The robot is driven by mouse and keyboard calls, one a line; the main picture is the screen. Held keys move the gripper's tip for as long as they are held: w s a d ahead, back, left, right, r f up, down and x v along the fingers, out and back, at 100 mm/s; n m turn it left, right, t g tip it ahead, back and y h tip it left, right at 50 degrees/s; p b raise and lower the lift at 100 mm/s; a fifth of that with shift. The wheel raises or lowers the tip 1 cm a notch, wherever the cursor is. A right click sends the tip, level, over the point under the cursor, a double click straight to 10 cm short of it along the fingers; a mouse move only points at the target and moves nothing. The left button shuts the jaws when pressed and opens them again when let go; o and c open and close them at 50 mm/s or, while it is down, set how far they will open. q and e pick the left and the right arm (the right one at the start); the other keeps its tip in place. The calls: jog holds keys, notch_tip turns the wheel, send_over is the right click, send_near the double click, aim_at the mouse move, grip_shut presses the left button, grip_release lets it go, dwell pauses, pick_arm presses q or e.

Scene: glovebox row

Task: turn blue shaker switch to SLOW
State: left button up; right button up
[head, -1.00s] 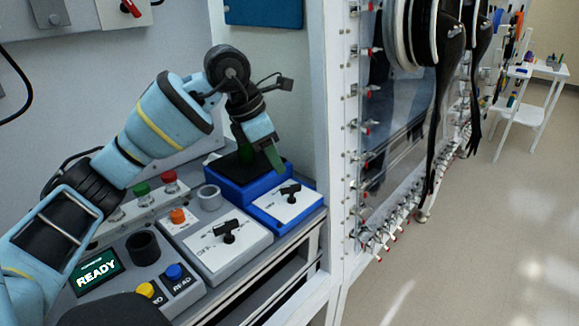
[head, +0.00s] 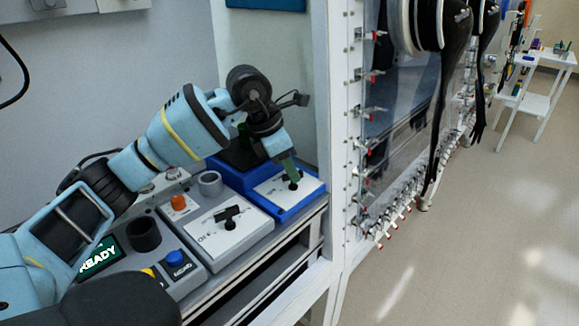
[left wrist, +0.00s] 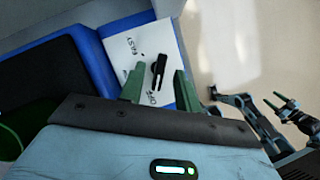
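The blue shaker (head: 258,200) stands at the far end of the bench, with a white top plate and a black switch (head: 293,181). In the left wrist view the switch (left wrist: 159,70) is a black bar with small lettering beside it, one word apparently OFF. My left gripper (head: 291,170) is over the plate, pointing down. Its green fingers (left wrist: 158,80) are apart, one on each side of the switch bar, with gaps visible. The fingers partly hide the switch in the head view. My right gripper (left wrist: 279,104) shows small at the right of the left wrist view, fingers apart and empty.
A grey device (head: 238,245) with a similar black switch (head: 229,216) stands nearer. Closer still are a READY screen (head: 100,258), a black cup holder (head: 143,236) and a blue button (head: 175,258). A white frame post (head: 340,150) rises at the bench's right end.

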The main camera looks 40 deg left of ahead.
pick_arm(q)
jog(key=shift+w+f, duration=0.1)
jog(key=shift+f, duration=0.1)
grip_shut()
